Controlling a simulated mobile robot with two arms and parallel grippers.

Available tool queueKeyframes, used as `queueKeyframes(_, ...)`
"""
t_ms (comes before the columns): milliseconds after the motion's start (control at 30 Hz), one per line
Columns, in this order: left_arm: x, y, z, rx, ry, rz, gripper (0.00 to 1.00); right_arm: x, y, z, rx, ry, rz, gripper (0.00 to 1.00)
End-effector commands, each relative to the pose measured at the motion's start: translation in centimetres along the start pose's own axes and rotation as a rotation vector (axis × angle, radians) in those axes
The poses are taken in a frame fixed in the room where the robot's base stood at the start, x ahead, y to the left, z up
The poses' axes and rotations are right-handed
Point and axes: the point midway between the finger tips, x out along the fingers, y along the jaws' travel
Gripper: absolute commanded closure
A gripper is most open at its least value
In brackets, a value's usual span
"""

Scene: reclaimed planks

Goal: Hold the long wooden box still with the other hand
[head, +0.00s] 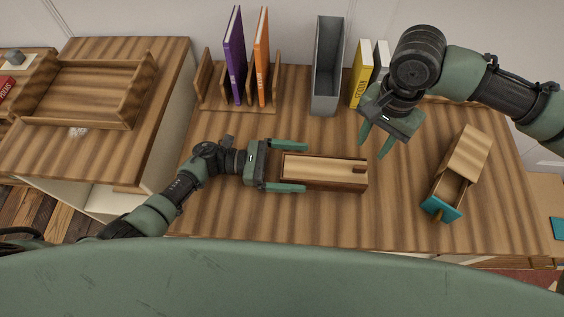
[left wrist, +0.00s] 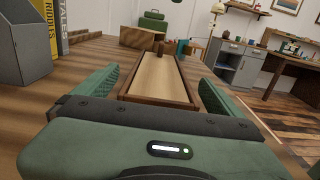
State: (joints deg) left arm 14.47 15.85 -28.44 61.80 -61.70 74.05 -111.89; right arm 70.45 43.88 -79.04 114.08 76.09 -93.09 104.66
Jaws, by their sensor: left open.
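The long wooden box (head: 325,184) lies on the plank table, with a pale lid and a small dark notch near its right end. My left gripper (head: 304,166) is open, with one finger beyond the far side of the box's left end and one along the near side. In the left wrist view the box (left wrist: 158,78) runs straight ahead between the two green fingers (left wrist: 155,90), and gaps show on both sides. My right gripper (head: 374,148) is open and empty above the table, beyond the box's right end.
A small wooden box (head: 468,150) with an open teal-fronted drawer (head: 441,209) stands at the right. A rack with purple (head: 235,60) and orange books (head: 261,60), a grey file holder (head: 327,70) and a yellow book (head: 361,75) line the back. The table front is clear.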

Motion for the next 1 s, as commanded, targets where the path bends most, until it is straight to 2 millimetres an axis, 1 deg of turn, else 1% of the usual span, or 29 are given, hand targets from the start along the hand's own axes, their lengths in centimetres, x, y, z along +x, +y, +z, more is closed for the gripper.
queueKeyframes(33, 0.9, 0.0, 0.1, 0.001, -0.003, 0.000, 0.02, 0.0, 0.0, 0.0, 0.000, 0.000, 0.000, 0.64)
queueKeyframes(200, 2.7, 0.1, 0.1, -0.001, -0.002, 0.001, 0.02, 0.0, 0.0, 0.0, 0.000, 0.000, 0.000, 0.64)
queueKeyframes(333, 3.3, 0.1, 0.1, -0.001, -0.002, 0.002, 0.02, 0.0, 0.0, 0.0, 0.000, 0.000, 0.000, 0.64)
queueKeyframes(567, 3.4, 0.1, 0.1, -0.001, -0.001, 0.002, 0.02, 0.0, 0.0, 0.0, 0.000, 0.000, 0.000, 0.64)
queueKeyframes(600, 3.4, 0.1, 0.1, -0.001, -0.001, 0.002, 0.05, 0.0, 0.0, 0.0, 0.000, 0.000, 0.000, 0.64)
queueKeyframes(633, 3.3, 0.1, 0.1, -0.001, -0.001, 0.002, 0.13, 0.0, 0.0, 0.0, 0.000, 0.000, 0.000, 0.64)
queueKeyframes(667, 3.3, 0.1, 0.1, -0.001, -0.001, 0.002, 0.21, 0.0, 0.0, 0.0, 0.000, 0.000, 0.000, 0.64)
queueKeyframes(700, 3.3, 0.1, 0.1, -0.001, -0.001, 0.002, 0.32, 0.0, 0.0, 0.0, 0.000, 0.000, 0.000, 0.64)
queueKeyframes(767, 3.3, 0.1, 0.1, -0.001, -0.001, 0.002, 0.49, 0.0, 0.0, 0.0, 0.000, 0.000, 0.000, 0.64)
queueKeyframes(800, 3.3, 0.1, 0.1, -0.001, -0.002, 0.002, 0.60, 0.0, 0.0, 0.0, 0.000, 0.000, 0.000, 0.64)
queueKeyframes(867, 3.3, 0.1, 0.1, -0.001, -0.002, 0.002, 0.77, 0.0, 0.0, 0.0, 0.000, 0.000, 0.000, 0.64)
queueKeyframes(900, 3.3, 0.1, 0.1, -0.001, -0.001, 0.002, 0.79, 0.0, 0.0, 0.0, 0.000, 0.000, 0.000, 0.64)
queueKeyframes(1000, 3.3, 0.1, 0.1, -0.001, -0.001, 0.002, 0.78, 0.0, 0.0, 0.0, 0.000, 0.000, 0.000, 0.64)
